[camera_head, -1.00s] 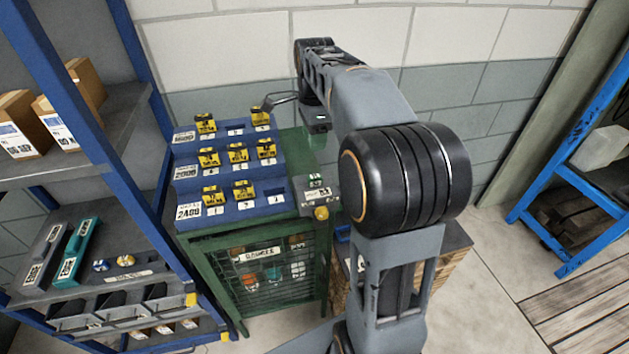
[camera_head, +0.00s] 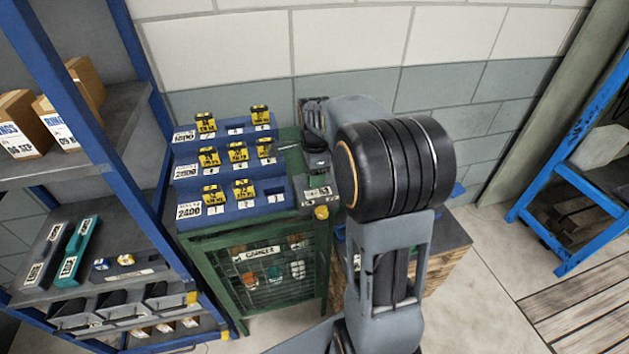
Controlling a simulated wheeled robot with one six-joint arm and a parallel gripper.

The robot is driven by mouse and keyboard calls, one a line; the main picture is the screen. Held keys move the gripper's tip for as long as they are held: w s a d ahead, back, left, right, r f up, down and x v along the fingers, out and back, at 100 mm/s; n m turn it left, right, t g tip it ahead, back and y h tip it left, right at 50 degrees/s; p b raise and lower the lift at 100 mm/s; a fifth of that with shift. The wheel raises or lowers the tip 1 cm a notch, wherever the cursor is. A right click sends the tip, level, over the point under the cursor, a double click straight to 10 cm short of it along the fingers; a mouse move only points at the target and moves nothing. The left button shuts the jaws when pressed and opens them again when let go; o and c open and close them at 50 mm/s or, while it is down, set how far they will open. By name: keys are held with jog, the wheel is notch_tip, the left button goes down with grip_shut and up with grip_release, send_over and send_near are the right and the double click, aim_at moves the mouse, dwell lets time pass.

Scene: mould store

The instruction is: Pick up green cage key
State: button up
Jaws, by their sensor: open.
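The green wire cage (camera_head: 262,215) stands left of my arm, with its mesh front facing me. On its top right corner is a small grey block with white labels (camera_head: 312,194), and a yellow padlock-like piece (camera_head: 320,212) hangs at its front. No green key can be made out now; my wrist and gripper cover the area just behind the labels. My gripper (camera_head: 317,166) points down low over this block and is open. Its fingertips are mostly hidden, so I cannot tell whether they touch anything.
A stepped blue rack (camera_head: 227,212) with several yellow tags fills the cage top's left; its front right slot is empty. A blue-framed shelf (camera_head: 122,200) stands close on the left. A wooden crate (camera_head: 450,250) is right of the cage. The wall is behind.

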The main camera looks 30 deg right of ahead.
jog(key=shift+f, duration=0.45)
jog(key=shift+c, duration=0.5)
grip_shut()
